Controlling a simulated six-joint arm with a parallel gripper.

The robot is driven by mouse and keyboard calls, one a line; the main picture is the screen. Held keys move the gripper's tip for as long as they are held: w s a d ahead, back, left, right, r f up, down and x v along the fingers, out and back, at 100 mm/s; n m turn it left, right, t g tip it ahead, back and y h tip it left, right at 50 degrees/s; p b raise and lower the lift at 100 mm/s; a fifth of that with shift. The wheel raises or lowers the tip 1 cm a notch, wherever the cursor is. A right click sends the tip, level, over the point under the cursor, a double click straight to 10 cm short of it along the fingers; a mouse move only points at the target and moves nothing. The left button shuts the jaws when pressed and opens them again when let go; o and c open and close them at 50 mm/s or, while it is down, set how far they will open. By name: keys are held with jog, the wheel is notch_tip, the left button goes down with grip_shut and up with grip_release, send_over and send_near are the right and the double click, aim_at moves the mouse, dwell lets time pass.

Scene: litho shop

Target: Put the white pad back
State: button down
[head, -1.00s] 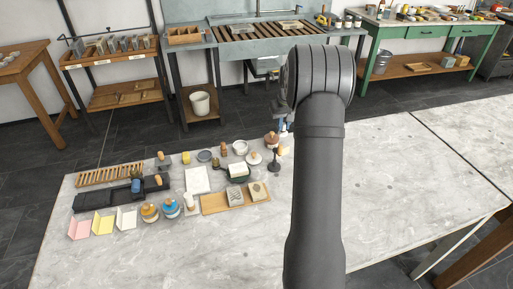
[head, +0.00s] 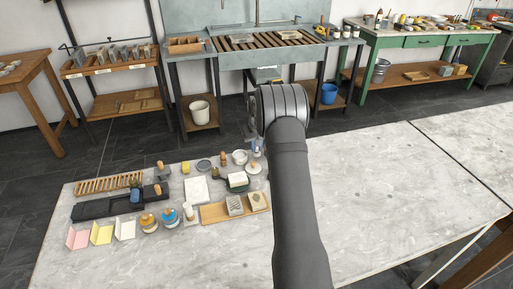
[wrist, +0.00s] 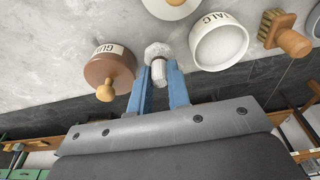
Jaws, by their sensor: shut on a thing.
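My gripper (wrist: 160,88) has blue fingers and is shut on the white pad (wrist: 157,52), a small whitish piece with a rounded, rough-looking head. In the wrist view, the pad shows between a brown pot lettered "GU…" (wrist: 108,68) on the left and a white bowl lettered "…ALC" (wrist: 219,43) on the right. I cannot tell how high it is held. In the head view, my gripper (head: 256,150) is at the back of the stone table, small and partly covered by my arm, just right of the white bowl (head: 240,157).
A knobbed white lid or dish (head: 254,168) is close to the gripper. A wooden-handled brush (wrist: 287,36) stands beyond the bowl. A wooden board (head: 215,214) with two blocks, a black tray (head: 90,211) and a slatted rack (head: 105,184) are left. The table's right side is clear.

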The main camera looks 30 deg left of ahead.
jog(key=shift+f, duration=0.45)
jog(key=shift+f, duration=0.15)
jog(key=c, duration=1.4)
grip_release()
jog(key=shift+o, duration=0.2)
notch_tip(320, 180, up, 12)
jog(key=s+d, duration=0.1)
jog(key=shift+s, duration=0.15)
jog(key=shift+d, duration=0.1)
